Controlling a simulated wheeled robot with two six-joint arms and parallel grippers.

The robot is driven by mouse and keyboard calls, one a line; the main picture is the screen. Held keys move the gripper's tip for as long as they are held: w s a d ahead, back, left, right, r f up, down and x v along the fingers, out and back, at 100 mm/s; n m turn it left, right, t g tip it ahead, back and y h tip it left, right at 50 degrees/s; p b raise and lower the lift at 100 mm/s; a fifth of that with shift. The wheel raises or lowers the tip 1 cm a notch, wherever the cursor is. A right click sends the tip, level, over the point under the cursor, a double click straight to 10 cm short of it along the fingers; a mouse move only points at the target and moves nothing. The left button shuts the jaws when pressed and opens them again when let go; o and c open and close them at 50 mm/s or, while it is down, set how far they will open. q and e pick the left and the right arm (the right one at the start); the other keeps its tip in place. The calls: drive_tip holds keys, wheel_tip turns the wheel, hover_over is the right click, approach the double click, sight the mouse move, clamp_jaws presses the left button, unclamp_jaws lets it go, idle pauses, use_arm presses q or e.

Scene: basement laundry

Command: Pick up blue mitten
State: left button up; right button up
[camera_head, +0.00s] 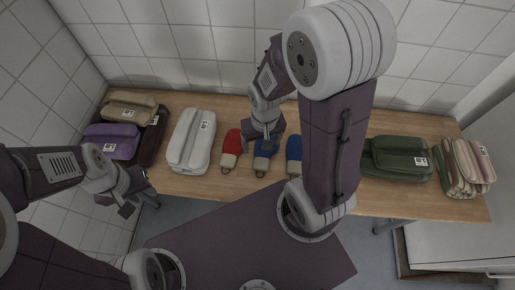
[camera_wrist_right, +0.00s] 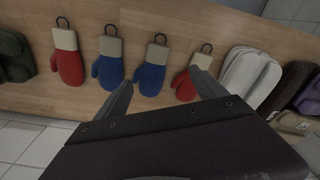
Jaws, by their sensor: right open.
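Two blue mittens with beige cuffs lie side by side on the wooden table. One blue mitten (camera_head: 264,160) is partly under my right gripper (camera_head: 264,140); it also shows in the right wrist view (camera_wrist_right: 151,72). The other blue mitten (camera_head: 294,150) lies to its right and is partly hidden by my arm; the wrist view shows it whole (camera_wrist_right: 108,70). My right gripper is open and empty, with its fingertips apart above the first blue mitten in the wrist view (camera_wrist_right: 163,88). My left gripper (camera_head: 138,207) is open and empty, off the table's front left edge.
A red mitten (camera_head: 230,148) lies left of the blue ones; another red mitten (camera_wrist_right: 68,62) shows in the wrist view. The wooden table (camera_head: 405,198) also bears a white bag (camera_head: 190,142), purple pouch (camera_head: 112,140), green bag (camera_head: 400,158) and striped cloth (camera_head: 465,168). A tiled wall stands behind.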

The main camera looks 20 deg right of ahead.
wheel_tip(320, 180, down, 3)
drive_tip(key=w+d+m+p, duration=0.2)
drive_tip(key=w+m+p, duration=0.1)
drive_tip(key=p, duration=0.1)
use_arm(q)
wheel_tip(320, 180, up, 8)
drive_tip(key=p, duration=0.2)
use_arm(e)
drive_tip(key=m+g, duration=0.1)
drive_tip(key=m, duration=0.1)
approach(262, 159)
drive_tip(key=shift+w+d, duration=0.1)
wheel_tip(262, 159, down, 10)
drive_tip(key=b, duration=0.9)
drive_tip(key=shift+r+b, duration=0.2)
drive_tip(key=shift+b, duration=0.15)
drive_tip(key=shift+r, duration=0.2)
drive_tip(key=shift+c, duration=0.3)
drive_tip(key=c, duration=1.4)
use_arm(q)
wheel_tip(262, 159, down, 10)
drive_tip(key=shift+r, duration=0.25)
drive_tip(key=shift+r+p, duration=0.1)
drive_tip(key=shift+p, duration=0.2)
use_arm(e)
drive_tip(key=shift+r, duration=0.1)
